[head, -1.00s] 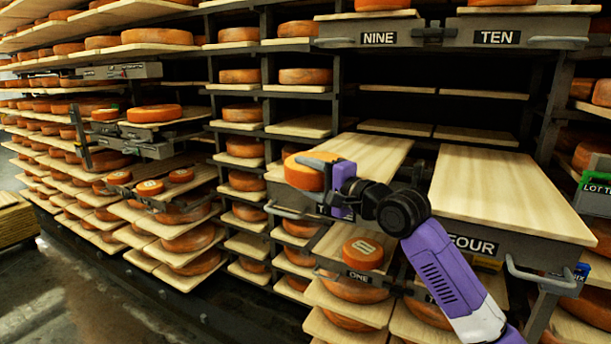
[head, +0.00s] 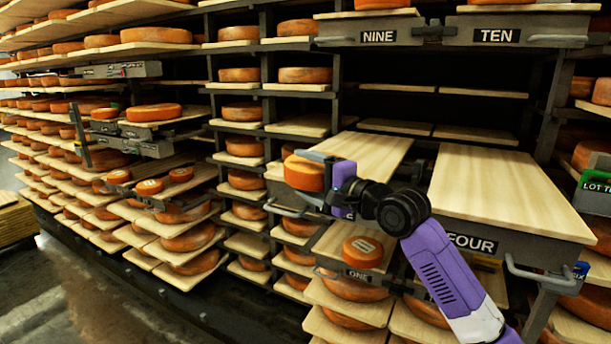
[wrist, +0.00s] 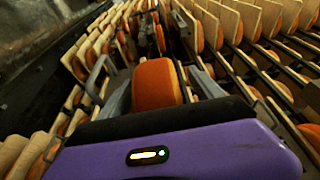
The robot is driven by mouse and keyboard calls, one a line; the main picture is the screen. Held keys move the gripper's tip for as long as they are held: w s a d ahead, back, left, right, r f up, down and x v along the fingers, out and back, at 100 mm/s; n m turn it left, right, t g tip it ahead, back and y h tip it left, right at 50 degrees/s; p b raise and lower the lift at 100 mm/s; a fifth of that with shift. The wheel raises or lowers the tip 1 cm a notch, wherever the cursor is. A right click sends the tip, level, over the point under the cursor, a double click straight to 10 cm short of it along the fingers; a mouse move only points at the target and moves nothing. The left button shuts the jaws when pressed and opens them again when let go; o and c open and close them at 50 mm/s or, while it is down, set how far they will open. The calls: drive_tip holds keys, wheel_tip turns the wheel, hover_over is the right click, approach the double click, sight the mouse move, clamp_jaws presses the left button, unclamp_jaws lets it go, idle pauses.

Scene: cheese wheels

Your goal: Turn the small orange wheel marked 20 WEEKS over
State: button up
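My gripper (head: 318,163) is shut on a small orange wheel (head: 303,174), held in the air at the left front of the board on drawer TWO or its neighbour; that drawer's label is hidden by my arm. In the wrist view the held wheel (wrist: 157,82) sits between the two grey fingers. No label can be read on its visible faces, so I cannot tell whether it is the one marked 20 WEEKS. Another small orange wheel (head: 362,251) with a pale label lies flat on the drawer marked ONE; its writing is too small to read.
An empty wooden board (head: 372,153) lies right behind the held wheel. The board on drawer FOUR (head: 500,195) is also bare. Drawers NINE (head: 378,38) and TEN (head: 498,36) jut out above. Several small wheels (head: 150,187) lie on an open drawer at the left.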

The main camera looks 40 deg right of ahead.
sight(322, 181)
drive_tip(key=shift+f, duration=0.3)
drive_tip(key=s+b, duration=0.1)
drive_tip(key=s, duration=0.6)
drive_tip(key=shift+s+d+r, duration=0.15)
drive_tip(key=shift+s+r, duration=0.05)
drive_tip(key=shift+s, duration=0.2)
drive_tip(key=shift+b, duration=0.3)
